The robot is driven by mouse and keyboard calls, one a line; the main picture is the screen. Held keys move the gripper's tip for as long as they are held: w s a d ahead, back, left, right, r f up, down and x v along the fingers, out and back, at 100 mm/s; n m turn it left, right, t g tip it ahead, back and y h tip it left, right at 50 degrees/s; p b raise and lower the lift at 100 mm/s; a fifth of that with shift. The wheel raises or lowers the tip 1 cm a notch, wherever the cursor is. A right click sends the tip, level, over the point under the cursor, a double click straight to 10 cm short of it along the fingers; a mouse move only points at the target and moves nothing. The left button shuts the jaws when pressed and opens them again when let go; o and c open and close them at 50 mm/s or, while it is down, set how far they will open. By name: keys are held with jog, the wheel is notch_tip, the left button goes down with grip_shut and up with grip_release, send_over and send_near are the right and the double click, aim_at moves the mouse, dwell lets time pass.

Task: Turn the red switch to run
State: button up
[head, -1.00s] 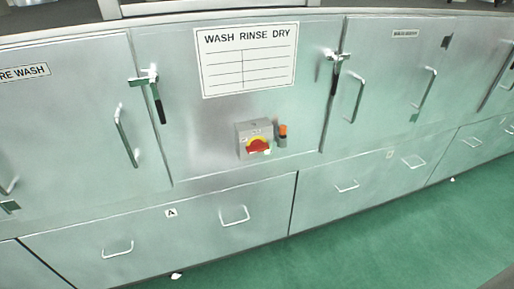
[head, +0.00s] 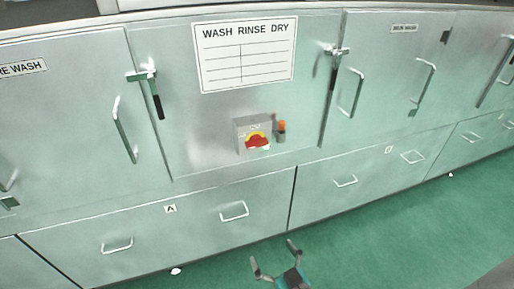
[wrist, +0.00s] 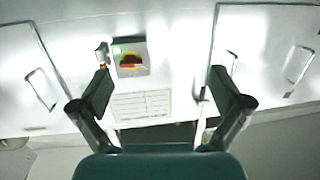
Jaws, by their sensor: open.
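The red switch (head: 257,142) is a red handle on a yellow disc, mounted on a grey box (head: 241,134) on the middle panel. The handle's exact setting is too small to read. In the wrist view the switch (wrist: 130,60) appears upside down, left of centre, beyond my fingers. My gripper (head: 274,256) is low in the head view, in front of the lower drawers and below the switch, apart from it. In the wrist view my gripper (wrist: 166,88) has its fingers wide apart with nothing between them.
An orange-topped lamp (head: 282,131) sits right of the switch box. A "WASH RINSE DRY" sign (head: 247,72) is above. Door handles (head: 126,133) and latches (head: 148,88) stick out at both sides, drawer handles (head: 234,211) below. The green floor (head: 400,245) in front is clear.

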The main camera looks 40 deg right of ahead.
jog(key=w+d+r+h, duration=0.1)
jog(key=w+d+r, duration=0.5)
jog(key=w, duration=0.5)
jog(key=m+t+h, duration=0.1)
send_near(258, 146)
jog(key=x, duration=1.1)
jog(key=c, duration=1.1)
